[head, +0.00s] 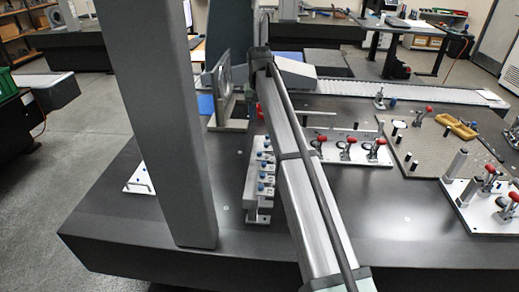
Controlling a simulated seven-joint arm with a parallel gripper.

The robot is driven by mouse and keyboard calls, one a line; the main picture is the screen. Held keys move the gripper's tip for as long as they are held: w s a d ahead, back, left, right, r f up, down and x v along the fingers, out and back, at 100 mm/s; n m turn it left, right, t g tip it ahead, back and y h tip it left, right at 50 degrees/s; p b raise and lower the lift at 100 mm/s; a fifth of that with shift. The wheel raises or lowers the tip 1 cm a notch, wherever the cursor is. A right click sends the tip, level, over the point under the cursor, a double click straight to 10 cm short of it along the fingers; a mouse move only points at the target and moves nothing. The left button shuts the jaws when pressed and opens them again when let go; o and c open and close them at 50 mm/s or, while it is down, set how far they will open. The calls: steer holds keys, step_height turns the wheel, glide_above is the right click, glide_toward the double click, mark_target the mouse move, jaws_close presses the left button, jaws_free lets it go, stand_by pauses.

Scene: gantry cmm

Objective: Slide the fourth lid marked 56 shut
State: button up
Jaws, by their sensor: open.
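A narrow light-grey fixture (254,190) stands on the dark table, left of the long pale beam. It carries a row of several blue knobs with small white faces, which may be the lids. The markings are too small to read, so I cannot tell which is 56 or how far any lid is slid. The beam stands close beside its right side and may hide part of it. I cannot make out my gripper in this view.
A thick grey column (165,130) rises at left, and the long pale beam (300,190) crosses the middle. Red-handled clamps (347,150), a perforated plate (430,145) and another clamp fixture (480,205) stand at right. The dark table (400,220) is clear at front right.

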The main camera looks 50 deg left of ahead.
steer(key=s+d+m+h, duration=0.1)
steer(key=d+m, duration=0.1)
glide_toward(259, 152)
steer(key=shift+g, duration=0.4)
steer(key=f, duration=0.8)
steer(key=shift+w+d, duration=0.1)
steer(key=shift+w, duration=0.25)
steer(key=shift+c, duration=0.4)
jaws_close()
